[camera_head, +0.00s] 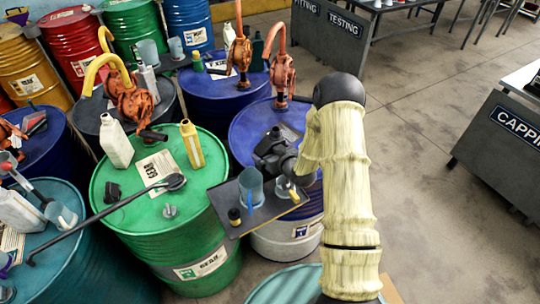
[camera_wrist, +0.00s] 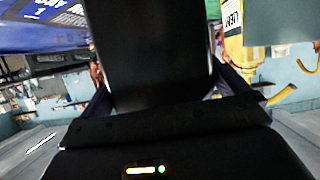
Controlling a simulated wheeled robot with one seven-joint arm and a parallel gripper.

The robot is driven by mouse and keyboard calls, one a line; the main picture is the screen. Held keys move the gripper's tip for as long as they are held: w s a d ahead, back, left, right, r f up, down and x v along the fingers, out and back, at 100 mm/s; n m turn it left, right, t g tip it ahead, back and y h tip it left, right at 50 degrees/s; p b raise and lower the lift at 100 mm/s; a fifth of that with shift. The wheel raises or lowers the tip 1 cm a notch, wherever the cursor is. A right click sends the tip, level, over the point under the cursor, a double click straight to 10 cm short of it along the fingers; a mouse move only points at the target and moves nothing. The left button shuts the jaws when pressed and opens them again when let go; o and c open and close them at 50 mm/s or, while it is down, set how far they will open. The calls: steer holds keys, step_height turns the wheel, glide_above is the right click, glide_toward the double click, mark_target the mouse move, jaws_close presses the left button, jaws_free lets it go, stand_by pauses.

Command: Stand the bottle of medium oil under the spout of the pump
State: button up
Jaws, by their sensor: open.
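I cannot pick out the medium oil bottle by its label; the writing is too small. Candidates in the head view are a white bottle (camera_head: 116,140) and a yellow bottle (camera_head: 192,145), both upright on the green drum (camera_head: 190,205). My gripper (camera_head: 266,157) is open above the near blue drum (camera_head: 247,127), beside a dark tray (camera_head: 226,205). In the wrist view a black block-like thing (camera_wrist: 148,50) fills the space between the fingers; I cannot tell what it is or whether they touch it. Orange-red pumps (camera_head: 283,72) rise behind the gripper. Which pump is meant is unclear.
The tray holds a blue jug (camera_head: 251,187) and small dark and yellow containers. A long black bar (camera_head: 120,205) with a round end reaches over the green drum. Drums crowd the left. Open floor (camera_head: 430,110) lies right of my arm, with a capping bench (camera_head: 505,135) beyond.

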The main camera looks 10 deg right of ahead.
mark_target(269, 139)
steer(key=shift+w+a+f, duration=0.15)
steer(key=shift+w+f, duration=0.05)
steer(key=shift+w, duration=0.15)
steer(key=shift+c, duration=0.2)
steer(key=shift+r, duration=0.1)
steer(key=c, duration=1.1)
steer(key=shift+w+r, duration=0.1)
steer(key=shift+r+b, duration=1.7)
steer(key=shift+r, duration=3.2)
